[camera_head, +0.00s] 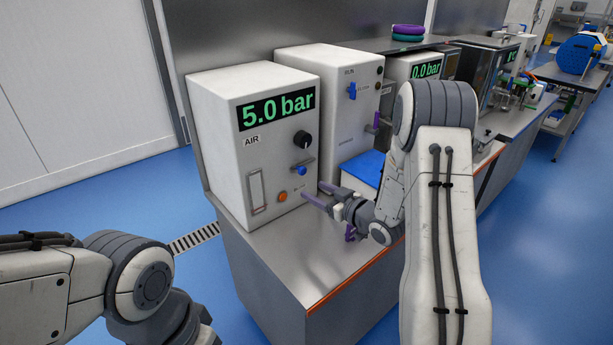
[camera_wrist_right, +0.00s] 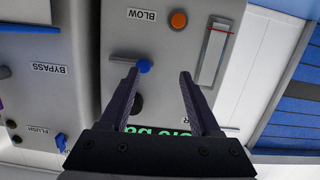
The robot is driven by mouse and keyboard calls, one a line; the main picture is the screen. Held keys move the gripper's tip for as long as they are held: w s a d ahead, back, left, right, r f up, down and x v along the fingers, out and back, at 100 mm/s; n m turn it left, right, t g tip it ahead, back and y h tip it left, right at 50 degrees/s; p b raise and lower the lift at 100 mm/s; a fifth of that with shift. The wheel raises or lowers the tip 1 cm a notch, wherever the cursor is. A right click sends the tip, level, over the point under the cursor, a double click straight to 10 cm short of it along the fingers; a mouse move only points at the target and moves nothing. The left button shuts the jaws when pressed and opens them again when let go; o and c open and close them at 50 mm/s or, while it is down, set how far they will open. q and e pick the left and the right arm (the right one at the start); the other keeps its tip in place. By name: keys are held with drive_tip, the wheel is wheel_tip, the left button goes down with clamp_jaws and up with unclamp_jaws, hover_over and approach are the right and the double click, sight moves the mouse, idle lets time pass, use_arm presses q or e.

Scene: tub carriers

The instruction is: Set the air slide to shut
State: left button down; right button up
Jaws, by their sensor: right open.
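The AIR unit (camera_head: 222,150) is a white box with a green "5.0 bar" display. Its air slide is a blue knob (camera_head: 302,170) on a short slot low on the front, under a black dial. In the right wrist view, turned upside down, the blue knob (camera_wrist_right: 144,66) sits at the slot's right end, which is the left end in the head view. My right gripper (camera_head: 312,190) is open and empty, in front of the panel and slightly below the knob. In the wrist view its purple fingers (camera_wrist_right: 158,73) point toward the panel, with the knob between their lines. My left gripper is out of view.
An orange BLOW button (camera_head: 282,196) and a vertical gauge (camera_head: 257,191) are on the same panel. A second white box (camera_head: 335,85) with a blue lever stands to the right. A blue-topped box (camera_head: 362,170) is near my right gripper. The steel bench (camera_head: 290,255) is bare in front.

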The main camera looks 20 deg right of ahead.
sight(304, 172)
drive_tip(key=w+t+p, duration=0.1)
drive_tip(key=w, duration=0.3)
drive_tip(key=w+t+p, duration=0.1)
drive_tip(key=w, duration=0.3)
drive_tip(key=shift+r+m+y, duration=0.2)
drive_tip(key=shift+m+y, duration=0.1)
drive_tip(key=shift+y, duration=0.1)
clamp_jaws()
idle(1.3)
